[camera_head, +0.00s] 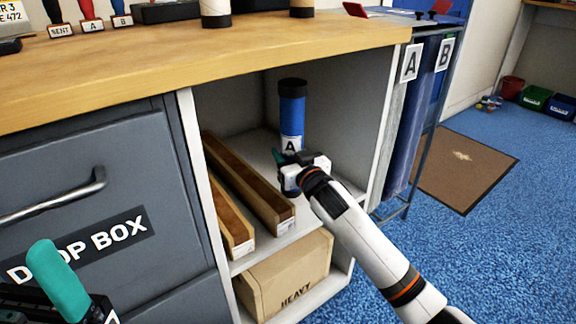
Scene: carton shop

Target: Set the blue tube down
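The blue tube (292,112) is upright inside the open shelf bay, with a black cap and a white label marked A. My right gripper (286,166) is at the tube's lower part, reaching in from the right. One teal finger shows at the tube's left side.
Two long wooden trays (248,184) lie on the shelf left of the tube. A carton marked HEAVY (287,277) is below. The bay's right wall (385,120) is close to my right arm. The wooden counter (200,58) overhangs the bay. The grey drop box (90,185) is left.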

